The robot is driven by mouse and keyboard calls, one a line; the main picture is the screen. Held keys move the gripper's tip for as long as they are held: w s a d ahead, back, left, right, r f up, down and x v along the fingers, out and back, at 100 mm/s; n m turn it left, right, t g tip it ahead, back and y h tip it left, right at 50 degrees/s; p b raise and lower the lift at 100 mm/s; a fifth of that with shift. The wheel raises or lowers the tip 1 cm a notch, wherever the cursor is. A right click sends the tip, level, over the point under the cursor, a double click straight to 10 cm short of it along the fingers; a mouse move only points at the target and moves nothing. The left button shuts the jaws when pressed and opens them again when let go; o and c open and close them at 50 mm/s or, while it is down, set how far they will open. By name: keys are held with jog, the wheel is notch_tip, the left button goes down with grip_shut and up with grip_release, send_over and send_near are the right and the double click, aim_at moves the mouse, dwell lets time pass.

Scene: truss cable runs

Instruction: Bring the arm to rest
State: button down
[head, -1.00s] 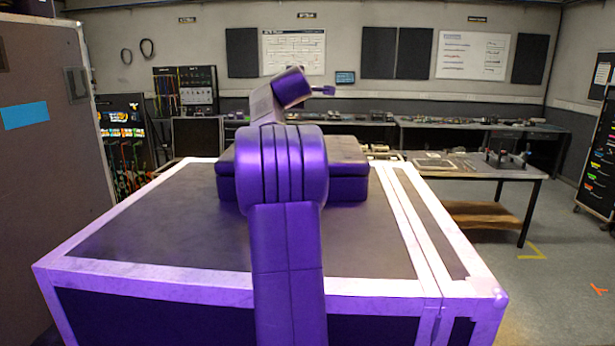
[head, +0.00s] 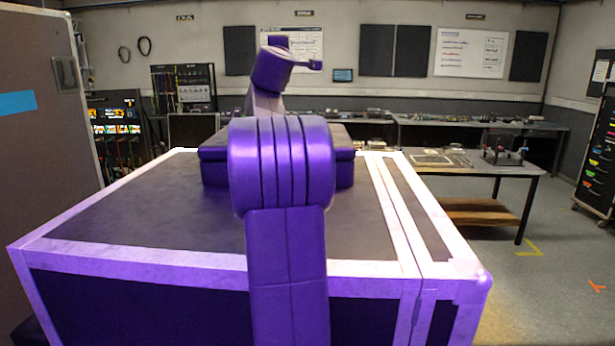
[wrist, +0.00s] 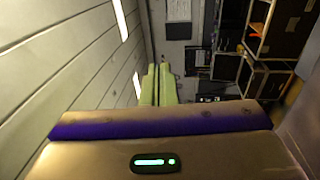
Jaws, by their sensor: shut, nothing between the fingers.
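My purple arm rises from the bottom centre of the head view, with its upper links folded upward. My gripper (head: 316,65) is small in that view, pointing right, high above the dark case and away from anything. In the wrist view the two pale green fingers of my gripper (wrist: 157,68) lie together, shut, with nothing between them. Part of the far side of my arm is hidden behind the shoulder.
A large dark case (head: 130,225) with pale edges stands close in front. A dark block (head: 343,160) sits on it. A tall cabinet (head: 50,150) stands near left. A worktable (head: 480,168) stands right, with open floor beside it.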

jog(key=shift+s+r+t+b, duration=0.4)
jog(key=shift+s+r+b, duration=0.15)
jog(key=shift+s+r, duration=0.35)
jog(key=shift+s+f, duration=0.1)
jog(key=shift+d, duration=0.1)
